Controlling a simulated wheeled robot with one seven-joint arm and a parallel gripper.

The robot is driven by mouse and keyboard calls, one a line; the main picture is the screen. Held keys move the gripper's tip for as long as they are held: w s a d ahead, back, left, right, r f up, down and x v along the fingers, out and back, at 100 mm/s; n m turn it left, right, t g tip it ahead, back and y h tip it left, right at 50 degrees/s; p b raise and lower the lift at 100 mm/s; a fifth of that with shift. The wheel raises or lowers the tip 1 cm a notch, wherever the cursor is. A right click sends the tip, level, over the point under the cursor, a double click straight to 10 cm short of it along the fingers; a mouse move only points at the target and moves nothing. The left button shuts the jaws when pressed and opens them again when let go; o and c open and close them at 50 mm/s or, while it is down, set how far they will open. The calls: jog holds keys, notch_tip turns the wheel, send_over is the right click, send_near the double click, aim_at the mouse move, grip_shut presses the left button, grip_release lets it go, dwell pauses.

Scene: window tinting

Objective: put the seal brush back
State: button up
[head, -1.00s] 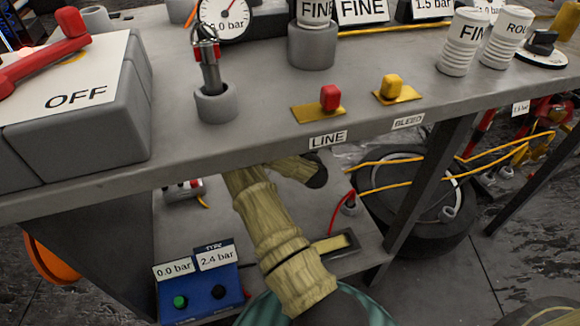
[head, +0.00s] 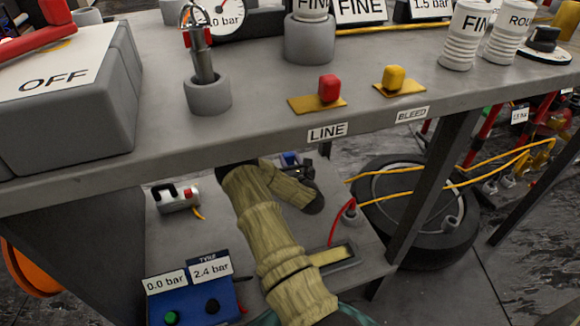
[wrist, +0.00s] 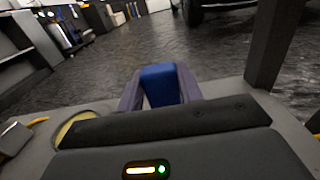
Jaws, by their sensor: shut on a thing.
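My gripper (wrist: 160,92) is shut on a blue block-like piece (wrist: 159,84), which I take to be the seal brush's handle. Only this blue part shows between the fingers; any bristles are hidden. In the head view my gripper (head: 299,170) is under the workbench, above the lower shelf, with a bit of blue (head: 290,158) showing at it. The brush's own holder cannot be made out for certain.
The workbench top (head: 250,120) hangs over my arm. On the lower shelf (head: 190,235) are a blue tyre gauge box (head: 190,292), a small grey device (head: 176,196), a shallow tray (head: 330,257) and a cup with a red lead (head: 352,213).

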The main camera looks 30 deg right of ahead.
jog(key=shift+f, duration=1)
jog(key=shift+f+b, duration=0.15)
jog(key=shift+b, duration=0.15)
jog(key=o, duration=1)
jog(key=shift+s+r, duration=0.15)
jog(key=shift+r, duration=0.05)
jog(key=p+v, duration=0.5)
jog(key=v, duration=0.6)
jog(key=shift+s+a+f, duration=0.1)
jog(key=shift+s+a, duration=0.05)
jog(key=shift+s, duration=0.2)
